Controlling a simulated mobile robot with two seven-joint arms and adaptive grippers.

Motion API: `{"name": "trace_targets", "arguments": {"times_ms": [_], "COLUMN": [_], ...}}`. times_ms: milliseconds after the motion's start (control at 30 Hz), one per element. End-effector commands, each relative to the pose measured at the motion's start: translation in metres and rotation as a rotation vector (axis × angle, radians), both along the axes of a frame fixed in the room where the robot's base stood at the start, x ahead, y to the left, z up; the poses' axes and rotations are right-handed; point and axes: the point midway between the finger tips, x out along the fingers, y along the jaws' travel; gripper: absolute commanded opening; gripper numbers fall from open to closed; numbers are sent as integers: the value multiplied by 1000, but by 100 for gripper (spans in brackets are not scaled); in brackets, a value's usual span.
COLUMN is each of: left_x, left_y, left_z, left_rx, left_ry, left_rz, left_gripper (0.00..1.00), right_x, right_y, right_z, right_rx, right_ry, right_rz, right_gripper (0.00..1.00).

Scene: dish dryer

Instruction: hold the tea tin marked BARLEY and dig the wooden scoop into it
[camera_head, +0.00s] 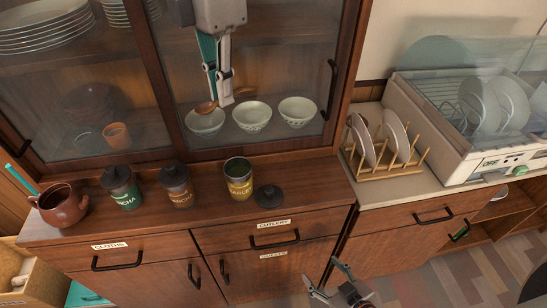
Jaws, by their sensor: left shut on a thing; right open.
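The yellow tin (238,180) stands upright and open on the wooden counter, with its dark inside showing; its label is hard to read but looks like BARLEY. A dark round lid (268,196) lies on the counter to its right. My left gripper (219,96) hangs in from the top, shut on the wooden scoop (206,107). The scoop is in the air, above and left of the tin in the picture, apart from it. My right gripper (328,280) is open and empty at the bottom, in front of the cabinet below the counter.
A green tin (121,189) and a brown tin (177,186), both lidded, stand left of the yellow one. A brown pot (61,205) is at the far left. Behind is a glass-doored cabinet with bowls (252,117). A plate rack (392,166) and dish dryer (490,155) are right.

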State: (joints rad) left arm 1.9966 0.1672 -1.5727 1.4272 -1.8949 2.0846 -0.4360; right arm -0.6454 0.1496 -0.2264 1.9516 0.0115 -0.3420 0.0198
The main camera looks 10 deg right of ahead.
Motion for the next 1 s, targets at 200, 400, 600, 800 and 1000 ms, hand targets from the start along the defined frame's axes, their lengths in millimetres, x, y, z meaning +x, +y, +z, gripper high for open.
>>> {"name": "trace_targets", "arguments": {"times_ms": [200, 400, 600, 800, 1000], "left_x": [0, 0, 0, 0, 0], "left_y": [0, 0, 0, 0, 0], "left_z": [0, 0, 0, 0, 0], "left_rx": [0, -1, 0, 0, 0], "left_ry": [0, -1, 0, 0, 0], "left_rz": [0, 0, 0, 0, 0], "left_gripper": [0, 0, 0, 0, 0], "right_x": [25, 17, -14, -34, -7], "right_y": [56, 123, 160, 167, 146], "right_z": [32, 68, 86, 111, 158], "right_rx": [139, 352, 523, 649, 651], "right_ry": [-163, -303, -341, -356, -387], "right_rz": [112, 305, 481, 640, 740], "right_gripper": [61, 61, 61, 61, 61]}}
